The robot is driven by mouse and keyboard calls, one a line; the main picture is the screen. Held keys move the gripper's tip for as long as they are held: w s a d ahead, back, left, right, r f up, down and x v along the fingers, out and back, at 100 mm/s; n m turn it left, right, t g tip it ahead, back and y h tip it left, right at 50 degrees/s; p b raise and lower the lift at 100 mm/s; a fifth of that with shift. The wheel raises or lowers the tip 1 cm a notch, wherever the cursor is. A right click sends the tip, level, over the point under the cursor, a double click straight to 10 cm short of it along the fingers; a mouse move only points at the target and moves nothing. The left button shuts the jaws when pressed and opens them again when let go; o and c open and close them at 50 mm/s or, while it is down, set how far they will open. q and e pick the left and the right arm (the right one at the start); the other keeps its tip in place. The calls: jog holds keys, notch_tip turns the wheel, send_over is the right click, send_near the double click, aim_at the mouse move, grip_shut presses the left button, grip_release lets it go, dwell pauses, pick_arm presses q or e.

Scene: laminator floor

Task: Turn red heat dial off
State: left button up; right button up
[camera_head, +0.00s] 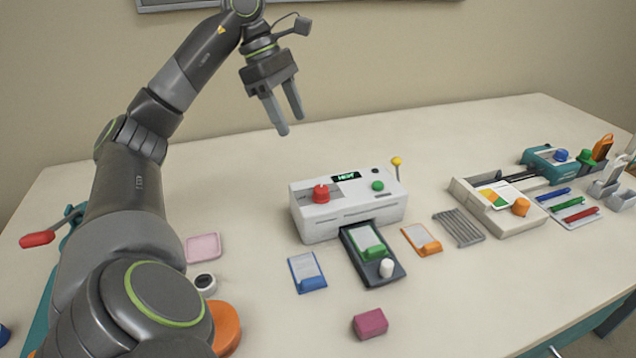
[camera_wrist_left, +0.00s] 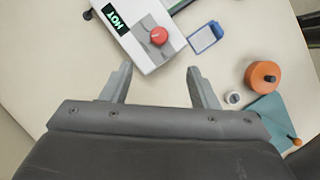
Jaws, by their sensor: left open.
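The white laminator (camera_head: 350,211) stands in the middle of the table. Its red heat dial (camera_head: 321,193) sits on the top left, beside a dark display (camera_head: 346,176) with green lettering. In the left wrist view the red dial (camera_wrist_left: 158,36) lies ahead of the fingers, and the display (camera_wrist_left: 114,19) reads HOT. My left gripper (camera_head: 283,116) is open and empty, above and behind the laminator, apart from the dial. Its two fingers also show in the left wrist view (camera_wrist_left: 158,88). My right gripper is not in view.
A green knob (camera_head: 377,186) and a yellow-tipped lever (camera_head: 397,162) are on the laminator's right. A dark tray (camera_head: 384,274) extends from its front. A blue-framed card (camera_head: 307,272), orange-framed card (camera_head: 421,239) and magenta block (camera_head: 370,323) lie nearby. The front right table is clear.

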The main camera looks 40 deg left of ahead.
pick_arm(q)
jog(key=b, duration=0.2)
send_near(320, 188)
jog(key=x, duration=0.8)
jog(key=shift+w+d+f, duration=0.1)
jog(key=shift+d+f, duration=0.05)
jog(key=shift+f, duration=0.25)
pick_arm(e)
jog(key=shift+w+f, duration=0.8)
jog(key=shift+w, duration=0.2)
pick_arm(q)
jog(key=c, duration=1)
jog(key=shift+o, duration=0.2)
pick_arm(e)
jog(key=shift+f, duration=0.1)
